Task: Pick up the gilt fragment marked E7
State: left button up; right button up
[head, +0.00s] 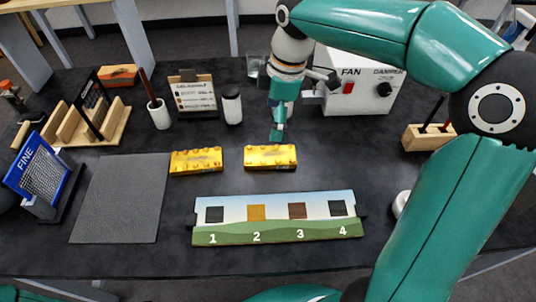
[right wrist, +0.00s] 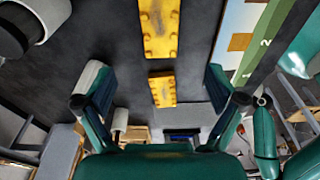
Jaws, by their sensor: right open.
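Two gilt fragments lie on the dark bench. The left gilt fragment (head: 196,161) and the right gilt fragment (head: 270,157) are yellow blocks with small knobs. Each has a small label too small to read, so I cannot tell which is E7. In the right wrist view one fragment (right wrist: 160,28) is at the top and another (right wrist: 162,92) lower down, seen between the fingers. My right gripper (head: 278,128) points down just behind the right fragment in the head view; its fingers are apart and empty in the right wrist view (right wrist: 156,76). My left gripper is not in view.
A numbered board (head: 275,225) with dark and orange squares lies in front. A grey mat (head: 122,198) and a blue FINE screen (head: 45,170) are left. Bare bench surrounds the fragments.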

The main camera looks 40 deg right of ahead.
aim_at(270, 154)
jog(key=f, duration=1.2)
jog(key=shift+w+a, duration=0.2)
jog(key=shift+a, duration=0.1)
jog(key=c, duration=1.3)
